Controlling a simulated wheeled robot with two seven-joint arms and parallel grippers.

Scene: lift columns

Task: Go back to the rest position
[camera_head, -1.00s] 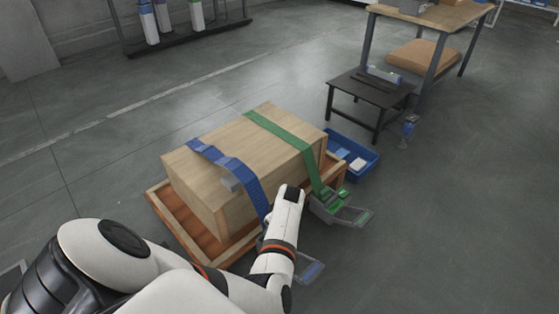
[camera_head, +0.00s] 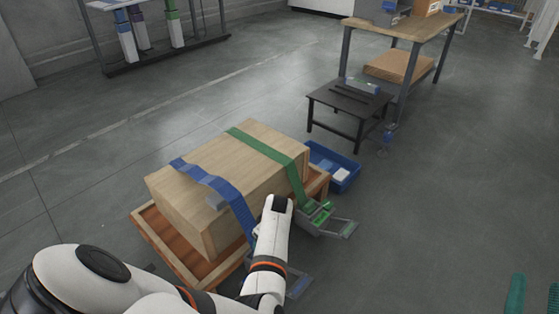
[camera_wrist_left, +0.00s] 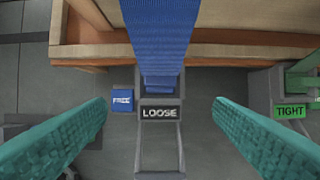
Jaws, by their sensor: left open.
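A wooden crate (camera_head: 205,205) sits on an orange-brown wooden pallet (camera_head: 150,226), with a blue strap (camera_head: 225,190) and a green strap (camera_head: 270,149) over it. My left gripper (camera_wrist_left: 160,108) is open in the left wrist view. The blue strap's grey buckle (camera_wrist_left: 159,140), labelled LOOSE, shows between its fingers; contact cannot be told. In the head view my left wrist hides those fingers. The green strap's buckle (camera_wrist_left: 291,110) is labelled TIGHT. Two teal fingers of my right gripper (camera_head: 534,295) show apart at the bottom right, with nothing seen between them.
A blue bin (camera_head: 333,170) with small items stands beside the pallet. Behind it are a low black table (camera_head: 345,103) and a wooden-topped workbench (camera_head: 405,27). A rack (camera_head: 165,55) stands at the back left. The floor at the right is clear.

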